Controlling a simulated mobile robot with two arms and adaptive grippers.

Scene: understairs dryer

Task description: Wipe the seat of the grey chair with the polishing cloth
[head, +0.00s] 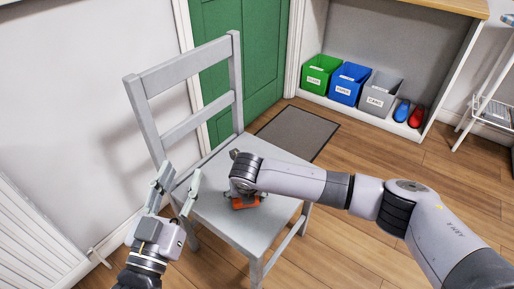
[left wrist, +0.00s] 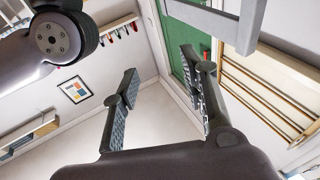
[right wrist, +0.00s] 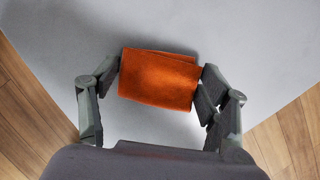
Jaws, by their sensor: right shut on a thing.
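The grey chair stands in the middle of the head view, its seat (head: 225,215) facing up and its slatted back to the left. The polishing cloth (right wrist: 160,78) is a folded orange cloth, seen in the right wrist view between my right gripper's fingers (right wrist: 160,85). It lies on or just above the grey seat (right wrist: 240,60). In the head view the cloth (head: 245,203) shows partly under my right wrist. My right gripper is shut on it. My left gripper (head: 175,183) is open and empty, pointing up beside the chair's left side. Its spread fingers (left wrist: 165,100) also show in the left wrist view.
Green, blue and grey bins (head: 345,83) and blue and red shoes stand in a low shelf at the back. A dark mat (head: 297,132) lies before the green door (head: 240,60). A white rack (head: 492,110) stands at right. Wooden floor is clear at the front right.

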